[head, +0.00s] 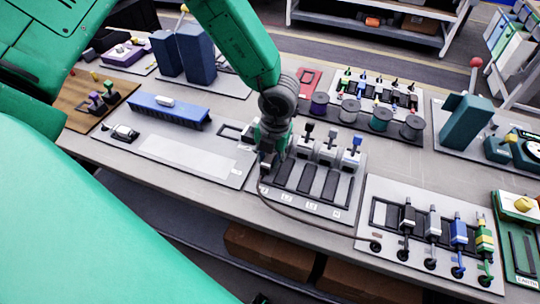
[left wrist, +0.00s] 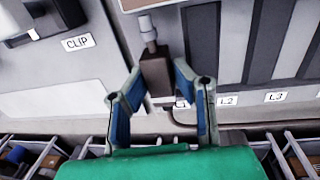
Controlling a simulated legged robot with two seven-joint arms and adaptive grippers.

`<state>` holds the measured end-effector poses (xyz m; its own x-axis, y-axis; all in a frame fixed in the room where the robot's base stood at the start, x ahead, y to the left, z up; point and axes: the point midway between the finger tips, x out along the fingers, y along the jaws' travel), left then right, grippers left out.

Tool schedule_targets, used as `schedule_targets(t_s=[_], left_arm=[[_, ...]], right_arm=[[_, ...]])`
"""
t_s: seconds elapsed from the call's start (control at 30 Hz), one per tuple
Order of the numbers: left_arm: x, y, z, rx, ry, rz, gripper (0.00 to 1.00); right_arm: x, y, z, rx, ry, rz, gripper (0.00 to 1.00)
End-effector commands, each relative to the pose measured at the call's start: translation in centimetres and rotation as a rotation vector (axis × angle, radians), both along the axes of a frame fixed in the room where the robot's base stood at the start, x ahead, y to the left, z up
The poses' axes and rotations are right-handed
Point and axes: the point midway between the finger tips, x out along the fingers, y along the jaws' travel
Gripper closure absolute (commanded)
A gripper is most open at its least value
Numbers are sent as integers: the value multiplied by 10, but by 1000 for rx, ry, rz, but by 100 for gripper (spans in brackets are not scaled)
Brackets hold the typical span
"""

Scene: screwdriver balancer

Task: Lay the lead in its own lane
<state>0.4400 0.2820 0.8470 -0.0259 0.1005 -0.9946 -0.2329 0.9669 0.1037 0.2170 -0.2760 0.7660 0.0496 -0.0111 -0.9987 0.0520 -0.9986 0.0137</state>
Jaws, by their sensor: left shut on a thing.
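My left gripper (head: 268,160) is shut on the brown lead's plug in the head view. In the left wrist view the fingertips (left wrist: 158,78) hold the brown plug (left wrist: 157,74), with its grey tip pointing away from me. The plug shows just left of the first dark lane (left wrist: 203,40) of the lane board (head: 314,208); its height above the board cannot be told. Labels L2 and L3 are readable; a finger partly covers the leftmost label. The brown cable (head: 310,222) runs right to the lead board. My right gripper is not in view.
The lead board (head: 370,193) at right holds black, grey, blue and green-yellow leads. Grey blocks with black, grey and blue tops (head: 328,150) stand behind the lanes. A flat grey board (head: 185,152) with a CLIP label lies left. Spools (head: 380,120) stand behind.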

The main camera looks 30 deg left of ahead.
Motion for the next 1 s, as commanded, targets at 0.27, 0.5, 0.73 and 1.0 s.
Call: schedule_targets(t_s=[0.27, 0.5, 0.73, 1.0], left_arm=[[0, 2, -1, -2, 0, -1, 100], [0, 2, -1, -4, 0, -1, 100], [0, -1, 0, -2, 0, -1, 100], [0, -3, 0, -1, 0, -1, 100]], right_arm=[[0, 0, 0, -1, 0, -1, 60], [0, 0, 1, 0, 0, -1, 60], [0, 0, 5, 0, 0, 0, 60], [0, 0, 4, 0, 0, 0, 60]])
